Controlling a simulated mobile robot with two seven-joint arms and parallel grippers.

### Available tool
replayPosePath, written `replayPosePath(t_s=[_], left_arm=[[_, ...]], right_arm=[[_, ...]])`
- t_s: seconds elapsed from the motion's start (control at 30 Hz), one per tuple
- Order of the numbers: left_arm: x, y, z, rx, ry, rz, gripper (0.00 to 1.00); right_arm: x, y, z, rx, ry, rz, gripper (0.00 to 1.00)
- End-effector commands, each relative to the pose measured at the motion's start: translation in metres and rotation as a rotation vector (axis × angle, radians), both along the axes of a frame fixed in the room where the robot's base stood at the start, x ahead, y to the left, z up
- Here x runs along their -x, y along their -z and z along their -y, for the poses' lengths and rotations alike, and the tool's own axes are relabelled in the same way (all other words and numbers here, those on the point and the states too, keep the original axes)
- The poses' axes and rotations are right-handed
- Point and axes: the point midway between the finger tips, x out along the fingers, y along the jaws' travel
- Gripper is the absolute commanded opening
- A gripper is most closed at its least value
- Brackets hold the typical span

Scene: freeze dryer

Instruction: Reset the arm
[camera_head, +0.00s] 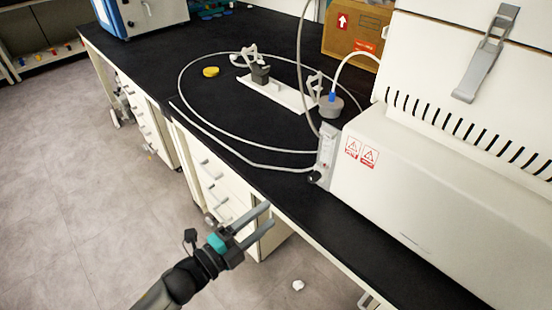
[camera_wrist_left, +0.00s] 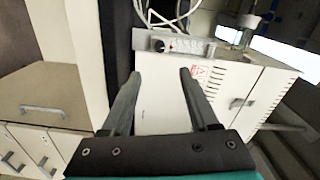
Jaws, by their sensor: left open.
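My left gripper (camera_head: 262,222) is open and empty. In the head view it is held in front of the bench drawers, below and in front of the black bench top's edge. In the left wrist view its two fingers (camera_wrist_left: 160,88) stand apart with nothing between them. Beyond them shows the white freeze dryer (camera_wrist_left: 168,112). The freeze dryer (camera_head: 445,200) stands on the bench at the right in the head view. My right gripper is not in view.
The black bench top (camera_head: 150,60) carries a white stand (camera_head: 278,92), a looped grey hose (camera_head: 180,85), a yellow cap (camera_head: 211,72) and a cardboard box (camera_head: 345,30). White drawers (camera_head: 215,185) are below. The floor at left (camera_head: 60,180) is clear. A small white object (camera_head: 298,285) lies on the floor.

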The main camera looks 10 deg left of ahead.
Motion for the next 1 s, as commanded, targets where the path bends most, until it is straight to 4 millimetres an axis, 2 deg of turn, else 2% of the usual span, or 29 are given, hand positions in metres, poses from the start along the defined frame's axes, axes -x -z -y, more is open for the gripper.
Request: replayPosePath(t_s=[0.17,0.27,0.37,0.4,0.47,0.5,0.57,0.6,0.67,0.7,0.83,0.9,1.0], left_arm=[[0.000,0.006,-0.002,0.007,-0.014,-0.021,0.61],[0.000,0.034,-0.014,0.041,-0.075,-0.121,0.61],[0.008,0.087,-0.035,0.106,-0.198,-0.310,0.61],[0.016,0.114,-0.045,0.139,-0.260,-0.403,0.61],[0.033,0.155,-0.060,0.191,-0.363,-0.547,0.61],[0.047,0.181,-0.069,0.225,-0.429,-0.640,0.61],[0.073,0.219,-0.080,0.270,-0.531,-0.775,0.61],[0.092,0.241,-0.085,0.302,-0.599,-0.862,0.61],[0.125,0.274,-0.093,0.343,-0.704,-0.990,0.61],[0.149,0.292,-0.096,0.369,-0.772,-1.071,0.61],[0.231,0.341,-0.099,0.438,-0.992,-1.314,0.61],[0.271,0.357,-0.098,0.464,-1.094,-1.418,0.61],[0.316,0.370,-0.094,0.487,-1.210,-1.529,0.61]], right_arm=[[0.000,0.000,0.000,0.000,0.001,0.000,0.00],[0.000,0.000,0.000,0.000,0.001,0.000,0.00],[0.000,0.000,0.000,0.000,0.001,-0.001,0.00],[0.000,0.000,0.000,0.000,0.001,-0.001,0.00],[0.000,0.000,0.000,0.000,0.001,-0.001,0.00],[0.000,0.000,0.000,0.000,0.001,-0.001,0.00],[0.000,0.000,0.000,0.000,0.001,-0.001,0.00],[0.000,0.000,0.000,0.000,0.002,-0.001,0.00],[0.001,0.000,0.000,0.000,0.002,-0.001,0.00],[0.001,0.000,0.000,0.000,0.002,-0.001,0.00],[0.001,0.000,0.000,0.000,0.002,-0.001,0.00],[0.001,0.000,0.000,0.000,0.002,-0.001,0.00],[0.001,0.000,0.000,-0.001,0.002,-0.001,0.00]])
